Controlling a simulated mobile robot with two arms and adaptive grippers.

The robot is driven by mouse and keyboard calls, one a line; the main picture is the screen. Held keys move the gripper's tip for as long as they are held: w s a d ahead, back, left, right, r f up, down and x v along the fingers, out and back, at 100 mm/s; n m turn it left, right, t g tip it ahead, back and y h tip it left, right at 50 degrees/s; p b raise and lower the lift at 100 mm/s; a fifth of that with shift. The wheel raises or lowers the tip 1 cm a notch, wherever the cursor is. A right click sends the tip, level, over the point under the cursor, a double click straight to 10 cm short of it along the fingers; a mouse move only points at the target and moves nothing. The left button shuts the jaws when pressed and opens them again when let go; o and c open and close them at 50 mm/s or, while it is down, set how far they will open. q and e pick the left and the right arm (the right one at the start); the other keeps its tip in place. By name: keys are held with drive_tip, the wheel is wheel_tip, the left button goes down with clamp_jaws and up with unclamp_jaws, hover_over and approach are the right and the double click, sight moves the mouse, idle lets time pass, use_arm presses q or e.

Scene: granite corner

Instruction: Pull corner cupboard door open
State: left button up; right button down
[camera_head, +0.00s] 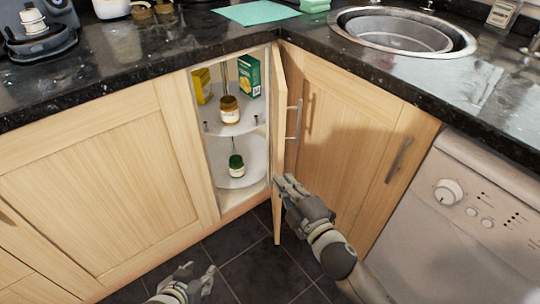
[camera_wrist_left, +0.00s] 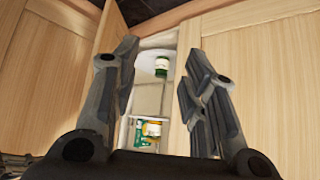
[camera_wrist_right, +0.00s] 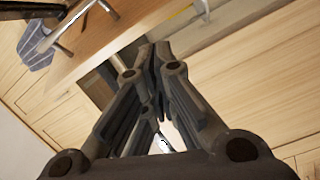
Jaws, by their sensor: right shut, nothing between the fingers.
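The corner cupboard door (camera_head: 280,100) stands open, swung outward and seen nearly edge-on in the head view. Its bar handle (camera_head: 296,118) is on the right-hand face. My right gripper (camera_head: 283,182) is shut and empty, with its fingertips by the lower part of the door, below the handle; contact cannot be told. Its closed fingers also show in the right wrist view (camera_wrist_right: 153,50). My left gripper (camera_head: 203,276) is open and empty, low in front of the cupboard opening. In the left wrist view the opening shows between its spread fingers (camera_wrist_left: 158,70).
White round shelves (camera_head: 250,121) inside hold jars (camera_head: 230,108) and boxes (camera_head: 249,76). A wooden cupboard front (camera_head: 345,95) with a handle (camera_head: 399,159) is close to the right of the door. A dishwasher (camera_head: 440,230) stands further right. Dark tiled floor (camera_head: 240,250) lies below.

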sight(282, 157)
drive_tip(key=s+a+n+h+p, duration=0.1)
drive_tip(key=s+a+n+p, duration=0.1)
drive_tip(key=s+a+n, duration=0.15)
drive_tip(key=x, duration=1.1)
use_arm(q)
drive_tip(key=s+a+f+g+y, duration=0.1)
drive_tip(key=s+a+f+g, duration=0.2)
drive_tip(key=s, duration=0.6)
drive_tip(key=shift+s+f+g, duration=0.15)
drive_tip(key=shift+f+g, duration=0.7)
drive_tip(key=shift+g, duration=0.15)
use_arm(e)
drive_tip(key=d, duration=0.4)
drive_tip(key=shift+s+r, duration=0.15)
drive_tip(key=shift+r, duration=0.2)
